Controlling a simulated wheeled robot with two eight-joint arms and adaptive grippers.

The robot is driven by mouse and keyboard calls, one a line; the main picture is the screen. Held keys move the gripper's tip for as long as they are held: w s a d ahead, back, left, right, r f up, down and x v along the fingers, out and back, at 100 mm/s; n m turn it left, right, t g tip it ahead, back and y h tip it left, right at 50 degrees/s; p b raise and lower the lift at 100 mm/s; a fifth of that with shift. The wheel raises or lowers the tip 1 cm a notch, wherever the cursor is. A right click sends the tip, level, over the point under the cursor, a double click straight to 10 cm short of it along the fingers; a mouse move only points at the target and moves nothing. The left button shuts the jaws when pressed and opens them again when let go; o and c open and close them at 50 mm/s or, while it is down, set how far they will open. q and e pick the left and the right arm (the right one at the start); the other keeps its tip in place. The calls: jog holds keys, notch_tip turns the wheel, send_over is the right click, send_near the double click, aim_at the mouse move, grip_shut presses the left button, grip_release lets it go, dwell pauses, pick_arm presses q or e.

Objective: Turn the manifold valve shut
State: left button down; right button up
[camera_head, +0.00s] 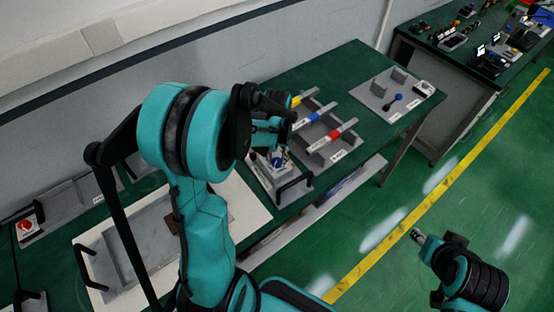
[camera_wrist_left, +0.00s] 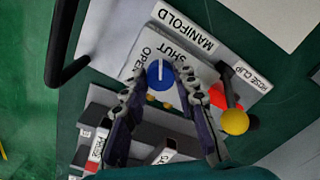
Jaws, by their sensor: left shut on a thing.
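The manifold block (camera_wrist_left: 205,72) is a pale box with a MANIFOLD label and the words SHUT and OPEN on its top; it also shows in the head view (camera_head: 262,172). Its valve is a round blue knob (camera_wrist_left: 160,74) with a white line pointing up the picture, near SHUT; the exact angle is hard to tell. The knob also shows in the head view (camera_head: 277,161). My left gripper (camera_wrist_left: 160,82) has its fingers on both sides of the knob, shut on it. My right gripper (camera_head: 418,236) hangs over the floor at lower right, away from the table; its jaws are unclear.
A black handle (camera_wrist_left: 62,65) stands beside the manifold. A yellow ball (camera_wrist_left: 235,122) and a red part are close to the right finger. Grey racks with coloured cylinders (camera_head: 332,136) lie behind. A grey tray (camera_head: 150,240) is at the near left.

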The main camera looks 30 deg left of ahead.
aim_at(276, 161)
pick_arm(q)
jog(key=m+b, duration=0.1)
jog(key=m, duration=0.4)
jog(key=shift+a+m, duration=0.1)
jog(key=shift+m, duration=0.3)
dwell(0.4)
jog(key=c, duration=1.2)
grip_release()
notch_tip(276, 161, up, 12)
jog(key=shift+r, duration=0.1)
